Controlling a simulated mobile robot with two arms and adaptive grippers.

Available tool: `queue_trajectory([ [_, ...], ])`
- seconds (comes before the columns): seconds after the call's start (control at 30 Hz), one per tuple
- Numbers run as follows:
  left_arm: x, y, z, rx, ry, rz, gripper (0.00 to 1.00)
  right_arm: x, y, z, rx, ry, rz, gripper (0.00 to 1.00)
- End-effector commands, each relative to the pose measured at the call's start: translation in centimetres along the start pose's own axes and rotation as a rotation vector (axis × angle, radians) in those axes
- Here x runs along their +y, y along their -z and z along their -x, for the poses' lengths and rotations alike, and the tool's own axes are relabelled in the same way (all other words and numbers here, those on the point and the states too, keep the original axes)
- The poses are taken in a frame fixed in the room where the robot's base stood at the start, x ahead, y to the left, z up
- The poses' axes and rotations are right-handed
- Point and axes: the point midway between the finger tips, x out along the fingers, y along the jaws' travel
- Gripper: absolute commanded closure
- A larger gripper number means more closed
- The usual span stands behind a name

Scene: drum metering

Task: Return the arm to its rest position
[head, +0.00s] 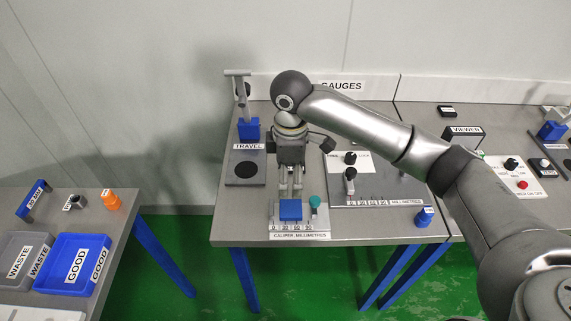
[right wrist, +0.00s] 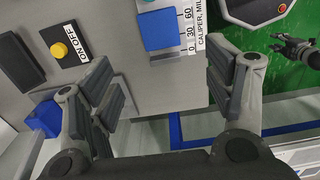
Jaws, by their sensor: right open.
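My right arm (head: 365,120) reaches in from the right and bends down over the middle table. Its gripper (head: 291,192) points down, close behind the blue block (head: 291,210) of the caliper. In the right wrist view, the gripper (right wrist: 163,85) has its two dark fingers wide apart, with nothing between them but bare tabletop. The caliper's blue block (right wrist: 160,28) lies beyond the fingertips there. My left gripper does not show in the head view.
The TRAVEL gauge (head: 245,168) stands left of the gripper, the MILLIMETERS panel (head: 390,185) right, under the arm. A blue GOOD tray (head: 58,288) and a grey WASTE tray (head: 20,245) are on the left table. An ON OFF switch (right wrist: 60,50) shows in the right wrist view.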

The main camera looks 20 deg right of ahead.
Motion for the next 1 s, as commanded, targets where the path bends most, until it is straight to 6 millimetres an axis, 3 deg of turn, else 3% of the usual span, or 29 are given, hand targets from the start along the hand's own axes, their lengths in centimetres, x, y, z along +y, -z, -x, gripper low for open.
queue_trajectory([
  [0.2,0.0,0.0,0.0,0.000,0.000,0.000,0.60,-0.1,0.1,-0.2,0.002,0.001,0.001,0.25],
  [0.33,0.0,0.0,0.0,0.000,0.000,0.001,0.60,-1.3,0.8,-1.4,0.023,0.005,0.002,0.25],
  [0.7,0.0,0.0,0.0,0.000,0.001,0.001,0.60,-8.8,4.9,-7.6,0.229,0.001,-0.111,0.25],
  [1.0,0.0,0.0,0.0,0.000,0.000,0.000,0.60,-13.7,4.5,-10.4,0.371,-0.012,-0.365,0.25],
])
